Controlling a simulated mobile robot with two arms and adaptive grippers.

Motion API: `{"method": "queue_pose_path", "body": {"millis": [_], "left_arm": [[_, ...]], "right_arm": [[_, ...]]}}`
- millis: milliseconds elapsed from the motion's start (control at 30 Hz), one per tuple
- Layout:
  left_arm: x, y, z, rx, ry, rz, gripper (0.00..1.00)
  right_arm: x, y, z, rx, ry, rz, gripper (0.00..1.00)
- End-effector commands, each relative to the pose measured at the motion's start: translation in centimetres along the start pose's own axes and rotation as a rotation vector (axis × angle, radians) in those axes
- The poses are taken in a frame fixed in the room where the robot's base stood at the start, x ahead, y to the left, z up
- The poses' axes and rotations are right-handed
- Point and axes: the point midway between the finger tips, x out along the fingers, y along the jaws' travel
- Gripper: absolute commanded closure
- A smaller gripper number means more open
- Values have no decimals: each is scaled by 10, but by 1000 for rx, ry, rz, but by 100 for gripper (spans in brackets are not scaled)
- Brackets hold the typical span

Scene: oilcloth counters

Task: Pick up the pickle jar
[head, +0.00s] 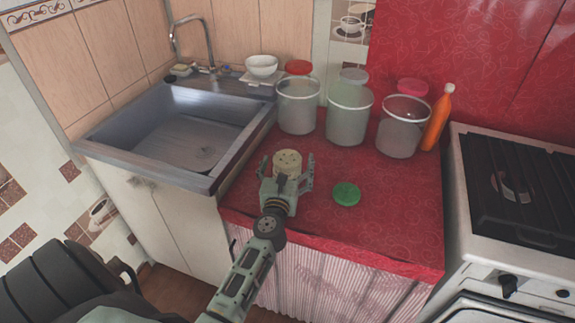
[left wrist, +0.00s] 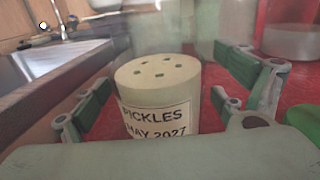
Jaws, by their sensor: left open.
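The pickle jar (head: 288,162) is a small cream cylinder with green spots on its top, standing upright on the red counter near the sink. In the left wrist view the jar (left wrist: 158,90) carries a label reading "PICKLES MAY 2027". My left gripper (head: 286,178) is open, with its fingers on either side of the jar. In the left wrist view the gripper's fingers (left wrist: 168,95) show gaps to the jar on both sides. The lower part of the jar is hidden by the gripper's palm. My right gripper is not in view.
A green lid (head: 346,194) lies right of the gripper. Three large clear jars (head: 349,114) stand behind, with an orange bottle (head: 438,118) at their right. The sink (head: 185,135) is left, the stove (head: 515,200) right. The red counter (head: 390,210) is bare at front right.

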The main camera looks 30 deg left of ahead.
Motion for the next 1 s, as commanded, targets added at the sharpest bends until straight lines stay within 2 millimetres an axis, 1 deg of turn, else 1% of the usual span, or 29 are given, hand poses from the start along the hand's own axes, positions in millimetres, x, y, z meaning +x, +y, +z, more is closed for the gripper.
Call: {"method": "queue_pose_path", "body": {"millis": [33, 133, 467, 633, 1000], "left_arm": [[0, 0, 0, 0, 0, 0, 9], [0, 0, 0, 0, 0, 0, 9], [-1, 0, 0, 0, 0, 0, 38], [-1, 0, 0, 0, 0, 0, 53], [-1, 0, 0, 1, 0, -1, 85]], "right_arm": [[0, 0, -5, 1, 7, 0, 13], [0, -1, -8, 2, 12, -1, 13], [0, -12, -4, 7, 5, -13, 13], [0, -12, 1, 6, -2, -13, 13], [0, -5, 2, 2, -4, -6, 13]]}}
